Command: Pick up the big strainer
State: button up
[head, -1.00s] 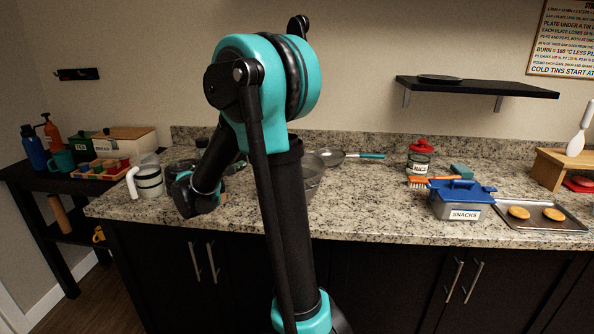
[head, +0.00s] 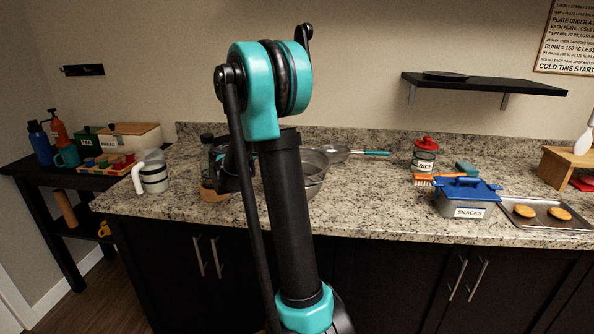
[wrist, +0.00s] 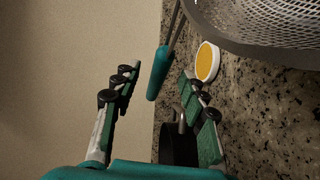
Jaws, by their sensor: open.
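A big mesh strainer bowl (head: 314,170) stands on the counter, partly behind my arm in the head view. A large grey mesh bowl (wrist: 275,25) fills the top right of the wrist view. A teal handle (wrist: 160,72) on metal rods runs up out of that view beside the bowl; I cannot tell if they join. My gripper (wrist: 157,77) is open and empty, with the handle appearing between and beyond its fingertips.
A yellow disc with a white rim (wrist: 206,62) and a dark round object (wrist: 178,148) are close by the right finger. A white-handled jug (head: 153,177) stands left. A rice jar (head: 425,160) and snacks box (head: 464,205) stand right. The wall backs the counter.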

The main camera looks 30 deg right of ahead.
jog(key=x, duration=0.3)
jog(key=shift+w+d, duration=0.25)
jog(key=shift+d, duration=0.05)
jog(key=shift+c, duration=0.4)
grip_shut()
